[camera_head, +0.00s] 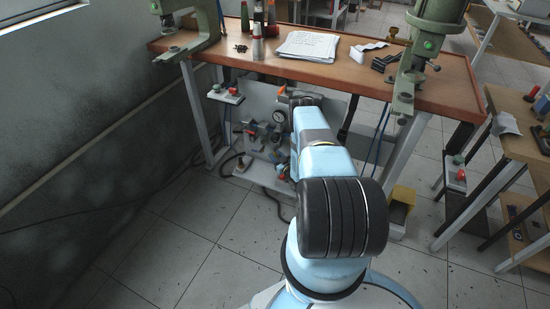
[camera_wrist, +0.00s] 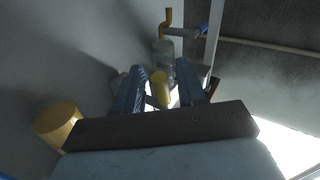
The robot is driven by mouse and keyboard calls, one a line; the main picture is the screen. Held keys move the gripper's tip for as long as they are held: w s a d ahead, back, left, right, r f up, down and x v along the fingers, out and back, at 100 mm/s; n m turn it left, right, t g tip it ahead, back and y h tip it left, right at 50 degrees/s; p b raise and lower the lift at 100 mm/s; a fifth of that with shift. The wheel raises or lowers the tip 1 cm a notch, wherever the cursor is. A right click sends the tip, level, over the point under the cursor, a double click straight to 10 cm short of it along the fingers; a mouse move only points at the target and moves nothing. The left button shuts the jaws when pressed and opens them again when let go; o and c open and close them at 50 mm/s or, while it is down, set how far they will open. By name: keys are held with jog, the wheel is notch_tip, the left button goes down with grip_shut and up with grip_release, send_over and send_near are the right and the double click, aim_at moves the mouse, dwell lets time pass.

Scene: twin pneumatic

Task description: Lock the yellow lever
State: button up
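In the wrist view my gripper (camera_wrist: 162,72) has its two blue-grey fingers apart. A short yellow cylinder (camera_wrist: 160,89) shows in the gap between them, without clear contact with either finger. A yellow-orange bent handle (camera_wrist: 168,19) stands beyond the fingertips, above a grey-green cylinder (camera_wrist: 163,50). I cannot tell which yellow part is the lever. In the head view an orange handle (camera_head: 282,90) shows at the top of the pneumatic panel (camera_head: 258,104), just left of my arm's far end. My fingers cannot be made out there, and my arm hides part of the panel.
A larger yellow cylinder (camera_wrist: 57,123) is close at lower left in the wrist view. A wooden workbench (camera_head: 345,80) with green presses overhangs the panel. A pressure gauge (camera_head: 279,116), valves and hoses crowd the panel's left part.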

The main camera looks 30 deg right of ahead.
jog(key=shift+c, duration=0.4)
grip_shut()
jog(key=shift+w+a+f+m+t, duration=0.1)
jog(key=shift+w+a+m+t, duration=0.1)
jog(key=shift+m+t, duration=0.25)
jog(key=shift+w+a+m+t, duration=0.15)
jog(key=shift+m+t, duration=0.1)
jog(key=shift+t, duration=0.3)
jog(key=shift+o, duration=0.4)
grip_release()
